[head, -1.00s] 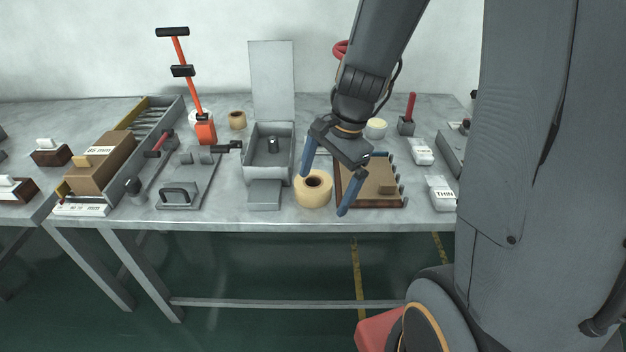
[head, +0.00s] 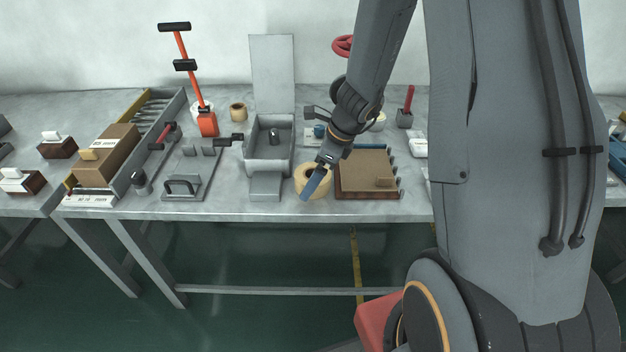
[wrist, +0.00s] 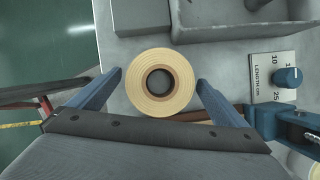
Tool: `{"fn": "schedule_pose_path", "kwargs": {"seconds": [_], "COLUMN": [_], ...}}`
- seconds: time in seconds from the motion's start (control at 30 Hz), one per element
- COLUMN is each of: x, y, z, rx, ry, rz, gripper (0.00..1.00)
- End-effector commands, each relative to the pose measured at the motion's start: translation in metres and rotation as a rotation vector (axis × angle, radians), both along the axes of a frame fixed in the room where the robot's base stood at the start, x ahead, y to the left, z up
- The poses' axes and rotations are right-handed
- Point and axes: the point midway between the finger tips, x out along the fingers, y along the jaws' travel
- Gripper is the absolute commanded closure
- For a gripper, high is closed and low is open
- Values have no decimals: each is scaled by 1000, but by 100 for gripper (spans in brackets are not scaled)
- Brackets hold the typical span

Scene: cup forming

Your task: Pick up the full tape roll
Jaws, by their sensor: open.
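The full tape roll (head: 309,181) is a thick cream ring with a dark core, standing near the table's front edge. It also shows in the wrist view (wrist: 160,61), seen from above with its hole facing the camera. My gripper (head: 315,170) is over the roll in the head view and partly hides it. In the wrist view my gripper (wrist: 157,80) is open, with one blue finger to the left of the roll and one to its right. The roll lies at and ahead of the fingertips, and I see no contact.
A grey fixture with a tall back plate (head: 272,78) stands left of the roll. A brown board (head: 368,172) with pegs lies right of it. A smaller tape roll (head: 238,112) stands farther back. A blue knob (wrist: 288,77) shows in the wrist view. The table's front edge is close.

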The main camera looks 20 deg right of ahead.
Motion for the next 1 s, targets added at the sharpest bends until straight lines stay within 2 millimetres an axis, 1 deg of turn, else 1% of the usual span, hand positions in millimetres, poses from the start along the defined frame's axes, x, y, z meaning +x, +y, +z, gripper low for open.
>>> {"fn": "schedule_pose_path", "kwargs": {"seconds": [0.1, 0.33, 0.57, 0.6, 0.63, 0.87, 1.0], "x": [1, 2, 2, 2, 2, 2, 3], "y": [3, 3, 3, 3, 3, 3, 3], "z": [-7, -8, -8, -8, -8, -6, 7], "rx": [-1, -2, -2, -2, -2, -1, -1], "ry": [1, -1, -1, -1, -1, -1, -5], "rz": [1, 1, 1, 1, 1, 1, 3], "gripper": [3, 3, 41, 48, 52, 52, 52]}}
